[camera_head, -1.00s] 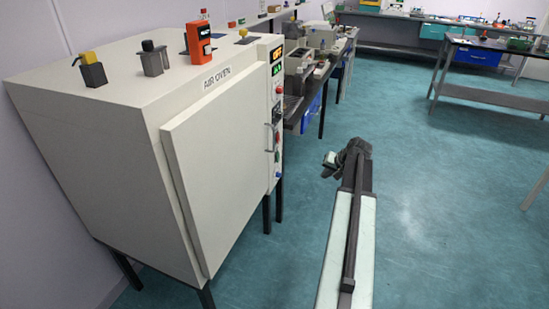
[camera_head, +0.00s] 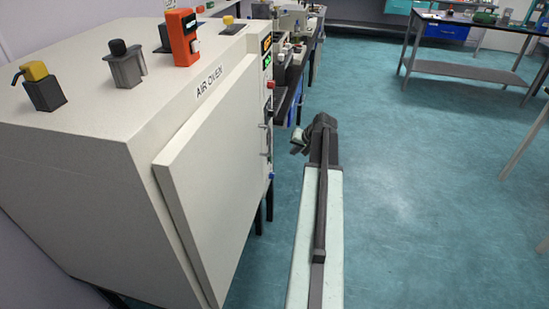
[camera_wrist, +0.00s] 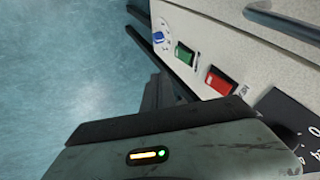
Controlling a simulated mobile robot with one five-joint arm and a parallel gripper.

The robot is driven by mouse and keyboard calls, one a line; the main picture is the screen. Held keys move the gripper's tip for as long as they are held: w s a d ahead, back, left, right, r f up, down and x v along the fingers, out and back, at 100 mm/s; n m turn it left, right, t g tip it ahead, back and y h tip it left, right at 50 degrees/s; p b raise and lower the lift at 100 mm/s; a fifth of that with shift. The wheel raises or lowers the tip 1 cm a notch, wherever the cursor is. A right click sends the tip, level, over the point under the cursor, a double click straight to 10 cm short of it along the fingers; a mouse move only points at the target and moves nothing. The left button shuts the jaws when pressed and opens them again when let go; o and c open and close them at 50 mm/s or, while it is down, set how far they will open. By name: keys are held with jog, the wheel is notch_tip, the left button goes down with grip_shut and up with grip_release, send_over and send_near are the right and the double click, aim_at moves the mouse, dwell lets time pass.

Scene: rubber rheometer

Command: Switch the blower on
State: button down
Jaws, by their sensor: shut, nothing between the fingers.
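The air oven (camera_head: 215,180) is a large cream cabinet at the left of the head view, with a narrow control panel along the right edge of its front. In the wrist view the panel (camera_wrist: 222,50) shows a green switch (camera_wrist: 184,53), a red switch (camera_wrist: 221,82) and a blue knob (camera_wrist: 160,38). The labels are too small to tell which switch is the blower's. My gripper (camera_head: 299,145) is shut and empty, in front of the oven and to the right of the panel, apart from it. Its dark end also shows in the wrist view (camera_wrist: 160,95).
A bench with instruments (camera_head: 290,50) stands beyond the oven.

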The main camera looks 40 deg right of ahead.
aim_at(271, 157)
jog(key=w+a+f+b, duration=0.1)
jog(key=w+f+b, duration=0.7)
jog(key=w, duration=0.1)
jog(key=shift+a+f+b, duration=0.2)
jog(key=shift+f+b, duration=0.1)
jog(key=shift+f, duration=0.05)
jog(key=shift+s, duration=0.1)
